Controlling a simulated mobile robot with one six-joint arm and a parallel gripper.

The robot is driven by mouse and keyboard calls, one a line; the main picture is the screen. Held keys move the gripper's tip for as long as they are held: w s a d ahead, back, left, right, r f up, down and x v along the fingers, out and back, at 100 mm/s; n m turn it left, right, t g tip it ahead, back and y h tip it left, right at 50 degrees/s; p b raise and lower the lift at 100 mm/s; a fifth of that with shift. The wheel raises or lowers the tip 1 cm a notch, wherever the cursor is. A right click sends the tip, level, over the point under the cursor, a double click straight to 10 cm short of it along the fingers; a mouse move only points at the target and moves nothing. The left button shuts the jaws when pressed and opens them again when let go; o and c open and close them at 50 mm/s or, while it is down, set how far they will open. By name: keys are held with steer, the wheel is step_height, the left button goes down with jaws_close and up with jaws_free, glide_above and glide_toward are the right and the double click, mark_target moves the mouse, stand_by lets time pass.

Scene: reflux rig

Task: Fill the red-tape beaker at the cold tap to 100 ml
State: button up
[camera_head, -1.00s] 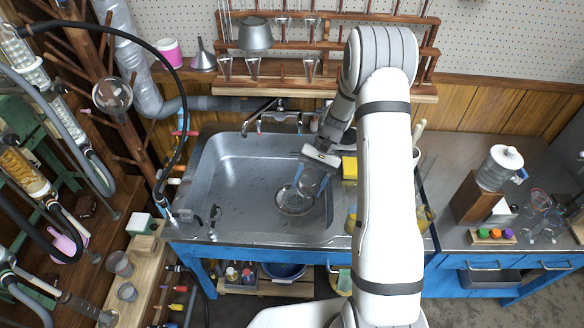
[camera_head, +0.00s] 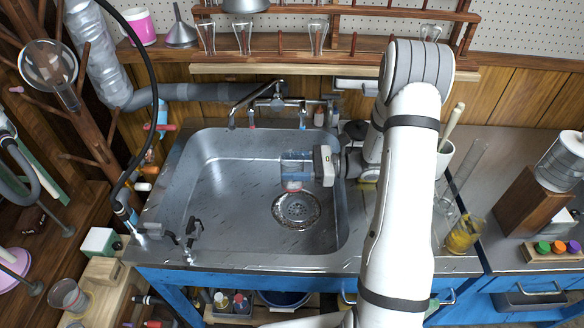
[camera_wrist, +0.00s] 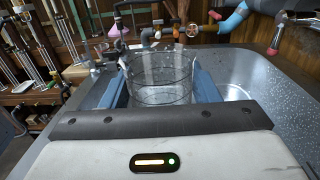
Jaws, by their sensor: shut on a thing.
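My gripper (camera_head: 297,168) is shut on a clear glass beaker (camera_head: 293,160), held above the sink basin. A red band, apparently the tape, shows low on the beaker in the head view. The beaker looks roughly upright. In the wrist view the beaker (camera_wrist: 160,78) stands between the two blue-grey fingers, with dark lines around its wall. I cannot make out any water in it. The tap fitting (camera_head: 268,101) is at the sink's back edge, behind the beaker and apart from it.
The steel sink (camera_head: 215,200) has a round drain (camera_head: 297,210) below and near the beaker. Small valves (camera_head: 190,235) stand at its front left corner. A yellow-filled beaker (camera_head: 463,235) stands right of my arm. The left part of the basin is clear.

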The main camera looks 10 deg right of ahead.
steer(key=shift+w+a, duration=0.1)
steer(key=shift+a, duration=0.2)
steer(key=w+a+b, duration=0.3)
steer(key=a+b, duration=0.4)
steer(key=a, duration=0.4)
steer(key=f+b, duration=0.4)
steer(key=f, duration=0.2)
steer(key=f+b, duration=0.5)
steer(key=f, duration=0.1)
steer(key=f+b, duration=0.4)
steer(key=f, duration=0.2)
steer(key=shift+w+a+f+b, duration=0.15)
steer(key=shift+w+a+b, duration=0.1)
steer(key=shift+b, duration=0.15)
steer(key=w+a, duration=0.1)
steer(key=w, duration=0.5)
steer(key=w+a+b, duration=0.1)
steer(key=w, duration=0.2)
steer(key=shift+w+a+r, duration=0.15)
steer(key=shift+a+r, duration=0.15)
steer(key=shift+a, duration=0.05)
steer(key=shift+f, duration=0.5)
steer(key=shift+f, duration=0.1)
steer(key=o, duration=1.2)
